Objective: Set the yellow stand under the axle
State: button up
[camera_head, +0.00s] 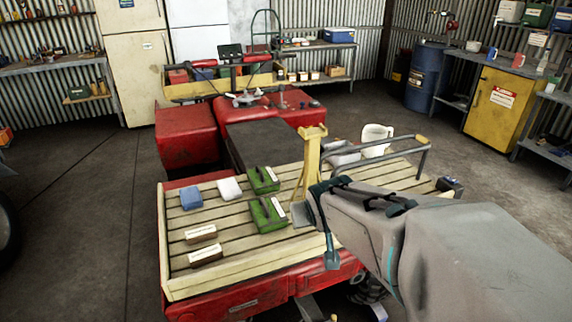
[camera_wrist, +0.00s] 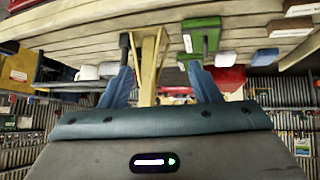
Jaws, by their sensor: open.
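The yellow stand (camera_head: 310,150) stands upright on the slatted wooden rack of the red quad, its flared legs partly hidden by my gripper. My gripper (camera_head: 318,222) is at the rack's right side, close to the stand's lower part. In the wrist view, my gripper (camera_wrist: 156,48) has its two blue fingers spread apart. The yellow stand (camera_wrist: 150,68) shows between them, with gaps beside it; contact cannot be told. The axle cannot be made out; dark parts show low under the quad, beside my arm.
Two green boxes (camera_head: 268,214), a blue box (camera_head: 191,197), a white block (camera_head: 229,188) and two brown blocks (camera_head: 206,254) lie on the rack. A white jug (camera_head: 376,140) and metal rail (camera_head: 400,152) are behind my arm. The floor (camera_head: 80,230) at left is clear.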

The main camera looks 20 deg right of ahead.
aim_at(315, 152)
jog(key=w+d+r+n+t+y+b, duration=0.2)
jog(key=w+d+t+y+b, duration=0.15)
jog(key=w+d+t, duration=0.6)
jog(key=w, duration=0.7)
jog(key=shift+w+a+f+p, duration=0.15)
jog(key=shift+w+a+p, duration=0.15)
jog(key=shift+w+a, duration=0.1)
jog(key=shift+w+d+f+p, duration=0.1)
jog(key=shift+w+p, duration=0.2)
jog(key=shift+w, duration=0.55)
jog(key=shift+w+d+r+p, duration=0.1)
jog(key=shift+w+p, duration=0.15)
jog(key=shift+w, duration=0.55)
jog(key=shift+w+d+f+p, duration=0.1)
jog(key=shift+w+p, duration=0.2)
jog(key=shift+w, duration=0.55)
grip_shut()
jog(key=shift+r, duration=0.2)
